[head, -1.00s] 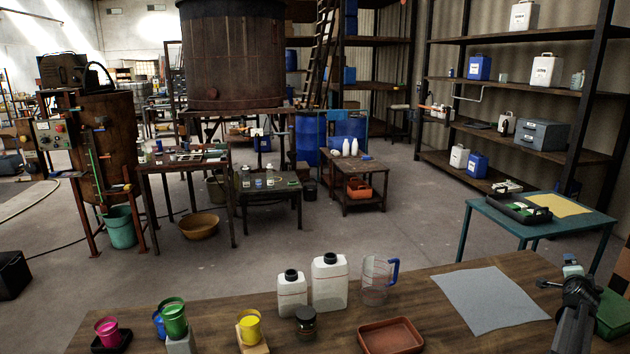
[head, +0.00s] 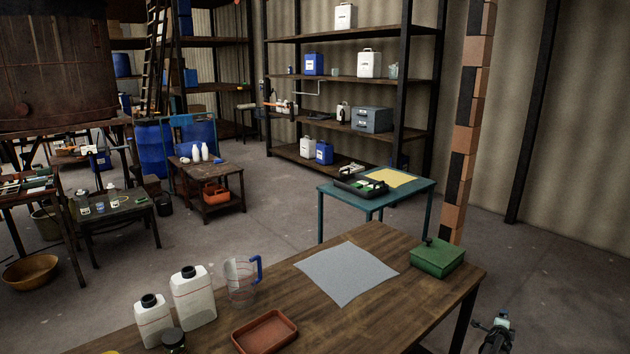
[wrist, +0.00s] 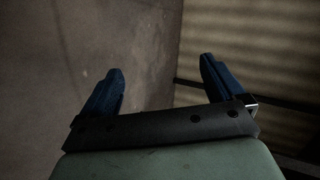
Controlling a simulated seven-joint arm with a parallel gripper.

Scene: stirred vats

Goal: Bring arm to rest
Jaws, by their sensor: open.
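My gripper (wrist: 160,92) shows in the wrist view with its two blue fingers spread apart and nothing between them. Beyond the fingers are only the bare grey floor and part of the corrugated wall. In the head view, part of my arm's end (head: 497,335) shows at the bottom right, off the right end of the wooden workbench (head: 400,290). It is apart from the bench and touches nothing that I can see. The fingertips cannot be made out in the head view.
The bench holds a green box (head: 437,258), a grey mat (head: 346,272), a red-brown tray (head: 265,333), a clear jug (head: 240,282) and white bottles (head: 193,298). A teal table (head: 376,190) stands behind. The floor right of the bench is clear.

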